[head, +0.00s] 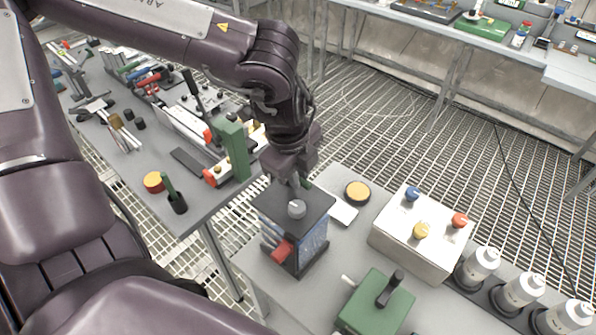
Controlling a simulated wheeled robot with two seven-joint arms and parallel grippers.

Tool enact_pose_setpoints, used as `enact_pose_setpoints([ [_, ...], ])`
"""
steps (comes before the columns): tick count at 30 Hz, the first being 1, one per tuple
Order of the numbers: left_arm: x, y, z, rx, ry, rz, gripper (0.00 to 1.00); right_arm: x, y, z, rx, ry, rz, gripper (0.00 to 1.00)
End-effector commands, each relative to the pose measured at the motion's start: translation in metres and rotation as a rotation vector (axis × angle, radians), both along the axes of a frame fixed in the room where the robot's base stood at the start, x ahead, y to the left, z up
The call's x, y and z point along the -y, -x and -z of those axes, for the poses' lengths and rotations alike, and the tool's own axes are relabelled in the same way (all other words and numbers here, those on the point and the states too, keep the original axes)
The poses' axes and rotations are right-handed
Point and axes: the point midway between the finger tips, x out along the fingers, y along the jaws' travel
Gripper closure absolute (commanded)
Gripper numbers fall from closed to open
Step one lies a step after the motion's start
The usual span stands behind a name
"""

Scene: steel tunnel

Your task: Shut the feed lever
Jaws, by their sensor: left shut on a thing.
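A dark box (314,245) with a flat top stands near the front edge of the bench. A grey round knob (297,209) is on its top, and a red handle (283,251) is on its front side. My left gripper (298,188) reaches down over this box. Its jaws are shut at the knob, and the fingertips are partly hidden. A green box (368,312) with a black lever handle (390,289) and a pale side knob stands to the right. No label shows which handle is the feed lever. My right gripper is out of view.
A white box (424,243) with blue, yellow and red knobs stands to the right, beside several white-and-black cylinders (480,267). A yellow-topped disc (357,192) lies behind the dark box. A cluttered bench (192,215) is at left. Grated floor lies beyond.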

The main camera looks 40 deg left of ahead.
Motion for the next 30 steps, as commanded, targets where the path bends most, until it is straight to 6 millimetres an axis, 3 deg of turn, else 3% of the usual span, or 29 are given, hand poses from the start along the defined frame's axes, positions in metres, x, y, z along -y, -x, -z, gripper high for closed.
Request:
enact_pose_setpoints([
  [11,-0.001,0.003,0.002,0.004,0.001,0.130,1.00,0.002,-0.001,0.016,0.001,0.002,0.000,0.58],
  [30,-0.012,0.016,0.001,0.004,0.001,0.713,1.00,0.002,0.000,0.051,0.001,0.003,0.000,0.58],
])
